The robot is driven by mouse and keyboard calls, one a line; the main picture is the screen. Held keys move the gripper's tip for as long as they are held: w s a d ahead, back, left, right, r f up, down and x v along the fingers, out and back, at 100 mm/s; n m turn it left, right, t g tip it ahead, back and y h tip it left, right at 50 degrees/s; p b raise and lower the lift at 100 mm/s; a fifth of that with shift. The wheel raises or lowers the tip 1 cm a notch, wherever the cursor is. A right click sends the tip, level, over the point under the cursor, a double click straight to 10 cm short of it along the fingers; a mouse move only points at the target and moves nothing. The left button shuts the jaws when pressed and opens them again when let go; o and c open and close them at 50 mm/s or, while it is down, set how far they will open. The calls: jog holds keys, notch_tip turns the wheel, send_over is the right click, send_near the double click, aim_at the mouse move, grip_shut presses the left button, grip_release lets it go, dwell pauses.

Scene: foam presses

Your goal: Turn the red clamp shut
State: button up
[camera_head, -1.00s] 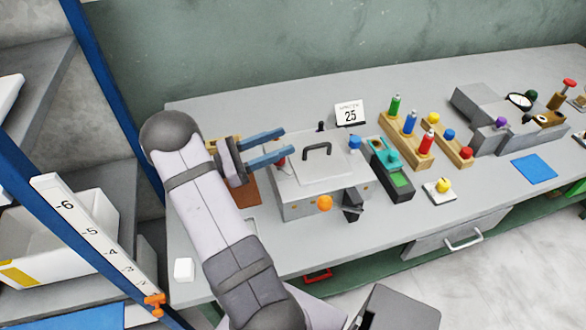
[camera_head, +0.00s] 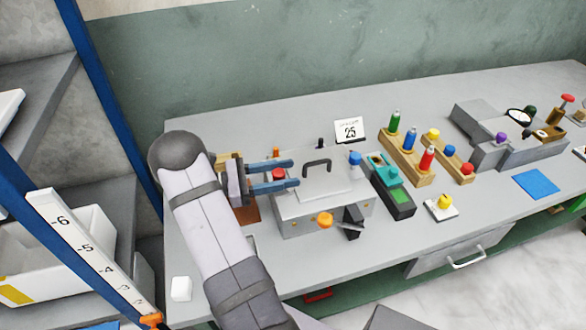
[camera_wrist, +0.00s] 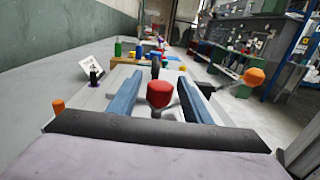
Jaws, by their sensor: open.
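The red clamp (camera_head: 279,174) is a rounded red knob at the left end of the grey press box (camera_head: 325,209). In the wrist view the red clamp (camera_wrist: 159,93) sits between my two blue fingers, with a gap visible on each side. My gripper (camera_head: 294,173) is open, its fingers reaching right on both sides of the knob; it also shows in the wrist view (camera_wrist: 160,77). The clamp's lower part is mostly hidden.
The press lid has a dark handle (camera_head: 317,163). A blue knob (camera_head: 355,158) stands at its right end and an orange knob (camera_head: 325,219) at its front. A teal and black device (camera_head: 392,192) stands to the right.

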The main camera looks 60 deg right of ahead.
jog(key=shift+p+x, duration=0.3)
jog(key=shift+x, duration=0.95)
jog(key=shift+c, duration=0.4)
jog(key=c, duration=1)
jog(key=shift+w+d+r+n+t+h+p, duration=0.15)
jog(key=shift+n+t+h+p, duration=0.3)
jog(key=shift+t+h, duration=0.25)
jog(key=shift+w+n, duration=0.1)
jog(key=shift+n, duration=0.15)
jog(key=o, duration=1.1)
